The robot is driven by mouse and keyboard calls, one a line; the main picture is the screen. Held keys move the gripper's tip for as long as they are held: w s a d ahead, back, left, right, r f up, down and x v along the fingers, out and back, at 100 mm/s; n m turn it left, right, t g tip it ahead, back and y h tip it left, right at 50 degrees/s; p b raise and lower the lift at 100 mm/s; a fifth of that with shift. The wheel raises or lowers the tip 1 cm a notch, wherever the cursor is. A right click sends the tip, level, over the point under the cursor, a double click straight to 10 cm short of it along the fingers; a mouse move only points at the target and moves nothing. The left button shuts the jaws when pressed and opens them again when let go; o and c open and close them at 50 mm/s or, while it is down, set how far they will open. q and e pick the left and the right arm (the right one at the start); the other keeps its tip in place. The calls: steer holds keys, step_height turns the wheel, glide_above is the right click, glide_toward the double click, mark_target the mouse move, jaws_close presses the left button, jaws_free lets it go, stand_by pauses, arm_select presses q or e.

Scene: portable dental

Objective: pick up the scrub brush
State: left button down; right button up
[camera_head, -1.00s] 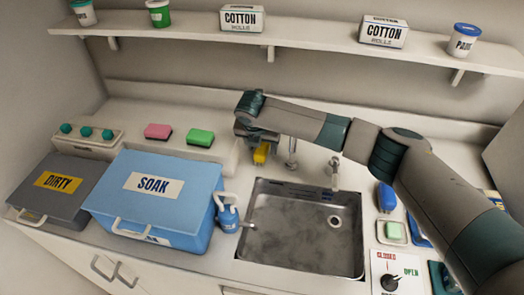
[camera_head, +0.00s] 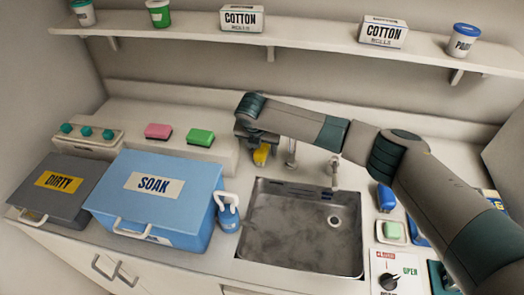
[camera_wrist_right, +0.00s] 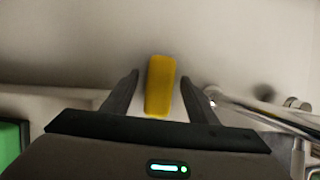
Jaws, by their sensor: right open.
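A yellow block (camera_head: 261,155), which may be the scrub brush, stands at the back of the counter behind the sink. My right gripper (camera_head: 256,147) is at it, partly covering it in the head view. In the right wrist view the yellow block (camera_wrist_right: 160,86) lies between the two open fingers of the right gripper (camera_wrist_right: 158,84), with a gap on each side. A blue rounded object (camera_head: 386,197) lies right of the sink; I cannot tell whether it is a brush. My left gripper is not in view.
Pink (camera_head: 158,131) and green (camera_head: 200,138) blocks sit on the back ledge, left of my right gripper. The faucet (camera_head: 292,152) stands close on its right.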

mark_target(262, 146)
steer(key=shift+c, duration=0.7)
steer(key=c, duration=1)
steer(key=shift+c, duration=0.2)
steer(key=shift+r+b, duration=0.35)
steer(key=shift+r, duration=0.15)
step_height(262, 146, up, 9)
steer(key=b, duration=0.2)
steer(key=shift+f+b, duration=0.2)
steer(key=shift+b, duration=0.2)
steer(key=shift+r, duration=0.5)
